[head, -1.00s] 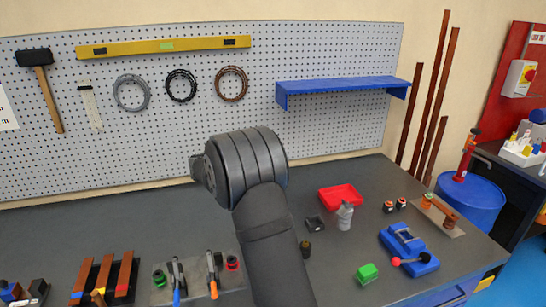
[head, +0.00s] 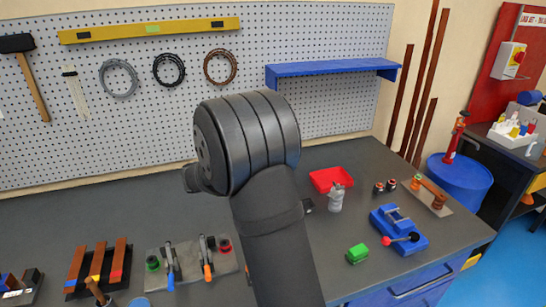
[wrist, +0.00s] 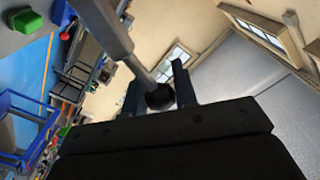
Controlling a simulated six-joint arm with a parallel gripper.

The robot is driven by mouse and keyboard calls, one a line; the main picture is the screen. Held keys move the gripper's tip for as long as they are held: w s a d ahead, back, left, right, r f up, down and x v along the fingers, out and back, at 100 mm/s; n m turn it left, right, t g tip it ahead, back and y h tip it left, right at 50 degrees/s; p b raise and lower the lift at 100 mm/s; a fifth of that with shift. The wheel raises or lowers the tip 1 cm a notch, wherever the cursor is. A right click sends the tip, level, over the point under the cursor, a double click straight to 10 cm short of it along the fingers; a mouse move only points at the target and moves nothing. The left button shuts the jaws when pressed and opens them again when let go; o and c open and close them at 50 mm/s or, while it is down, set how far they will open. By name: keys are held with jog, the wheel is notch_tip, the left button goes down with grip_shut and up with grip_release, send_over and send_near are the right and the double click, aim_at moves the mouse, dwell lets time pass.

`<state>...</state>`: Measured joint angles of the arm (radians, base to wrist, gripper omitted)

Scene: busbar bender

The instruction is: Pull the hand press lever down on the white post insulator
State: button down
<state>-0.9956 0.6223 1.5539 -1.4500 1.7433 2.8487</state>
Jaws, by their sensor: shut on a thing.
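In the wrist view my gripper (wrist: 160,92) is shut on the black knob (wrist: 160,97) at the end of a grey rod (wrist: 118,42), which I take to be the press lever. The rod runs up and left out of the picture, thicker at its upper part. In the head view my arm fills the middle and hides the gripper and lever; the press body is not visible. I cannot make out a white post insulator for certain. A small whitish-grey upright piece (head: 336,199) stands right of my arm.
On the bench stand a red tray (head: 322,189), a blue fixture (head: 412,243) with a red-knobbed handle, a green block (head: 357,254), toggle clamps (head: 206,258) and copper bars (head: 117,262). A blue shelf (head: 335,72) hangs behind. The bench behind my arm looks clear.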

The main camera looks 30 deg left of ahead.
jog(key=shift+s+d, duration=0.15)
jog(key=shift+s, duration=0.05)
jog(key=shift+f, duration=0.1)
jog(key=c, duration=1.2)
grip_release()
jog(key=shift+o, duration=0.2)
jog(key=v, duration=1.7)
jog(key=shift+s, duration=0.15)
